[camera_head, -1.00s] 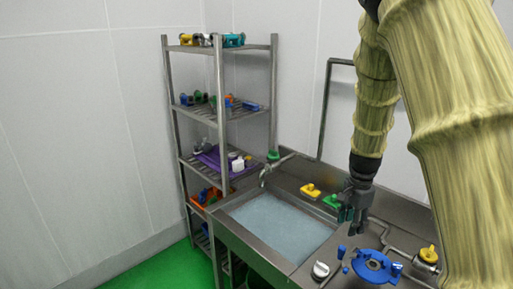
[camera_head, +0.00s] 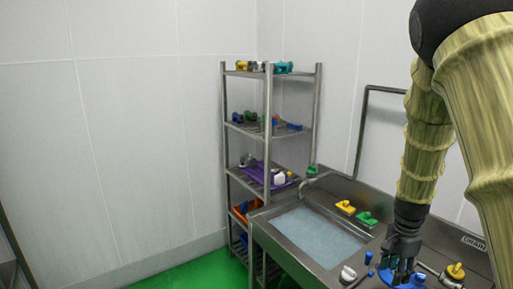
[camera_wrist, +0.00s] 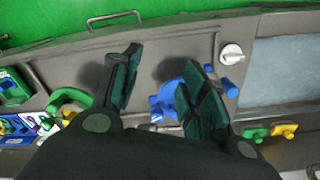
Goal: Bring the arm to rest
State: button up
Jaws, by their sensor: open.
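My gripper (camera_head: 402,262) hangs pointing down over the steel sink counter (camera_head: 290,250), at the lower right of the head view. In the wrist view my gripper (camera_wrist: 160,85) shows its two dark green fingers spread apart with nothing between them. A blue round part (camera_wrist: 170,102) lies on the counter below, partly hidden by one finger. It also shows in the head view (camera_head: 408,284), partly covered by the gripper. I cannot tell the exact height of the fingers above it.
The water-filled basin (camera_head: 318,236) is left of my gripper. A yellow block (camera_head: 345,207), a green block (camera_head: 367,218) and a white knob (camera_head: 348,273) are on the counter. A steel shelf rack (camera_head: 225,130) with several parts stands behind. A green handled piece (camera_wrist: 70,101) lies across the counter.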

jog(key=s+a+f+n+b, duration=0.15)
jog(key=s+f, duration=0.25)
jog(key=f, duration=0.5)
jog(key=s+a+f+n+h+b, duration=0.1)
jog(key=s+f+n, duration=0.25)
jog(key=f, duration=0.45)
jog(key=s+a+f+n+b, duration=0.1)
jog(key=s+a+f+n, duration=0.1)
jog(key=s+f, duration=0.5)
jog(key=s+a+f+n+b, duration=0.1)
jog(key=s+a+f+n, duration=0.3)
jog(key=s+a+f, duration=0.2)
jog(key=s+a+f+n+y+b, duration=0.1)
jog(key=s+a+f+n, duration=0.3)
jog(key=s+f, duration=0.6)
jog(key=s+a+b, duration=0.1)
jog(key=s+a, duration=0.1)
jog(key=s, duration=0.2)
jog(key=shift+f+n, duration=0.3)
jog(key=shift+f, duration=0.05)
